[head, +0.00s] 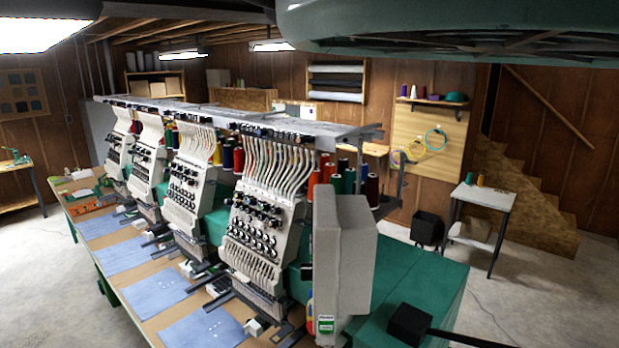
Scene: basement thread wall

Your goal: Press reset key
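No reset key can be made out in the head view. A multi-head embroidery machine (268,215) runs from the left back to the front centre. At its near end stands a light grey control box (356,250), seen edge-on, so its front face is hidden. A small green and white label (326,325) sits low on its narrow edge. My gripper is not in view.
Blue cloth pieces (205,327) lie along the machine's table. A small white table (480,195) stands at right. Floor (550,290) is open at right.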

